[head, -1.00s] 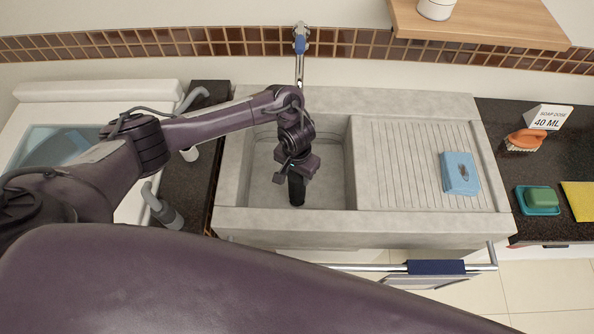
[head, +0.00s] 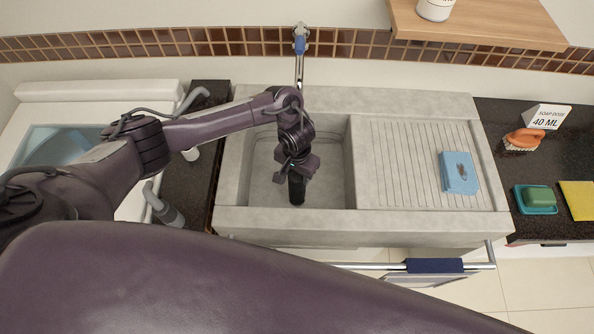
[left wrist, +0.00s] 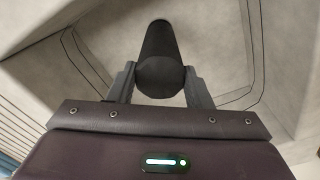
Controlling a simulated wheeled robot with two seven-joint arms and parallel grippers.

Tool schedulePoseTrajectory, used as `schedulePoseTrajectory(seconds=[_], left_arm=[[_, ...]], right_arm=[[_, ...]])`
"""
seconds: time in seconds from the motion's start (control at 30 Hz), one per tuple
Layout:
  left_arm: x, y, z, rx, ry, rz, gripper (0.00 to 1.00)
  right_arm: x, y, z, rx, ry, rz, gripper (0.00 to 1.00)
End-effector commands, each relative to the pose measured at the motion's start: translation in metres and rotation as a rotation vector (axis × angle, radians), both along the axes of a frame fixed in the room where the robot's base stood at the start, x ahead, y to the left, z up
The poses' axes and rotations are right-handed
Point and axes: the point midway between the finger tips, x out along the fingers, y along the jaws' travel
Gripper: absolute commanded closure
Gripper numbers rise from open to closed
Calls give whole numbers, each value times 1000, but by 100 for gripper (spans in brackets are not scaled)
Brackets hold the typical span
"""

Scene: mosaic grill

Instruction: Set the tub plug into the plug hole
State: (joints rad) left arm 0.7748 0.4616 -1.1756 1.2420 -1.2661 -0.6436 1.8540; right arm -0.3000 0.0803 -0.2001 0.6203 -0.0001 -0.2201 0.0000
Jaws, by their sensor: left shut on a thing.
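My left gripper (head: 297,172) reaches down into the basin of the stone sink (head: 235,170). It is shut on the black tub plug (head: 297,194), a dark cylinder that points down toward the basin floor near the front wall. In the left wrist view the plug (left wrist: 158,55) sits between the two fingers of the gripper (left wrist: 160,85). I cannot tell whether its lower end touches the floor. The plug hole is not visible; the plug and gripper may cover it. My right gripper is not in view.
The right counter holds a brush (head: 524,139), a green soap dish (head: 537,198) and a yellow cloth (head: 577,196). A rail (head: 470,266) runs along the front.

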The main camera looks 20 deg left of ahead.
Motion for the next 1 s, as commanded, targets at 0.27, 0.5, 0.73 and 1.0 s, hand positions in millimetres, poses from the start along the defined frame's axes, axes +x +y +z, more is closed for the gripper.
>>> schedulePoseTrajectory(seconds=[0.27,0.5,0.73,1.0], left_arm=[[0,0,-3,0,0,0,84],[0,0,-9,0,0,0,84],[0,0,-14,0,0,1,84],[0,0,-21,0,-1,0,84]], right_arm=[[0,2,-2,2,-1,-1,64],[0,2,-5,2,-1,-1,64],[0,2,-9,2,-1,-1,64],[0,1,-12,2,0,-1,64]])
